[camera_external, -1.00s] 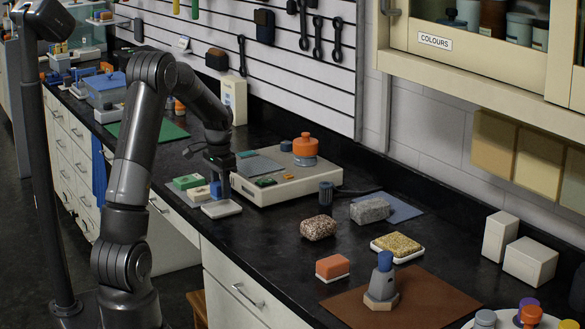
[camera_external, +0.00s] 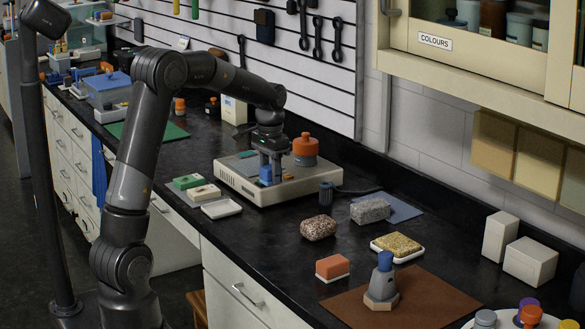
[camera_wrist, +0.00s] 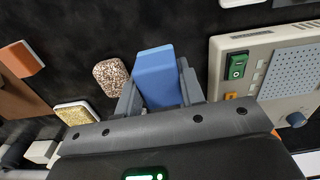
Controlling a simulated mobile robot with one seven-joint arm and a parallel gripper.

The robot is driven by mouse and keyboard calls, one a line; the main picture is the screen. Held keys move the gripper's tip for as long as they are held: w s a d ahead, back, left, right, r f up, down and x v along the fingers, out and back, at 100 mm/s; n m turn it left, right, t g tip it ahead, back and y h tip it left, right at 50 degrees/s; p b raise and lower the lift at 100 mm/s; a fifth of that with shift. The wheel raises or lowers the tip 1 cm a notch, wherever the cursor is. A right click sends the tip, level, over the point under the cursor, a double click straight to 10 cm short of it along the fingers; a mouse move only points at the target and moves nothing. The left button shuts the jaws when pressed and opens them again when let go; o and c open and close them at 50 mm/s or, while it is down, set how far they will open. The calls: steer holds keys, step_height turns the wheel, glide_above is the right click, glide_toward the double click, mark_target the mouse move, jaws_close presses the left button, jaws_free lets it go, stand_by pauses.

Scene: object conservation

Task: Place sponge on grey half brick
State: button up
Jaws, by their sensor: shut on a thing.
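My gripper (camera_external: 266,178) is shut on a blue sponge (camera_wrist: 156,75), a smooth block seen between the fingers in the wrist view. The grey half brick (camera_external: 370,210), a rough speckled grey block, lies on a blue mat at the right of the instrument. My gripper is to its left and apart from it. The grey half brick is not visible in the wrist view.
A yellow sponge (camera_external: 397,244) on a white base lies in front of the brick. An empty white dish (camera_external: 221,209) lies left.

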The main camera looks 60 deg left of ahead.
steer(key=w+d+r, duration=0.1)
steer(key=w+d, duration=0.7)
steer(key=d, duration=0.3)
steer(key=w+d+r, duration=0.2)
steer(key=w+d, duration=0.7)
steer(key=d, duration=0.2)
glide_above(362, 207)
steer(key=shift+m, duration=0.3)
step_height(362, 207, down, 7)
steer(key=shift+f, duration=2)
steer(key=shift+f, duration=0.1)
steer(key=o, duration=1)
steer(key=shift+c, duration=0.2)
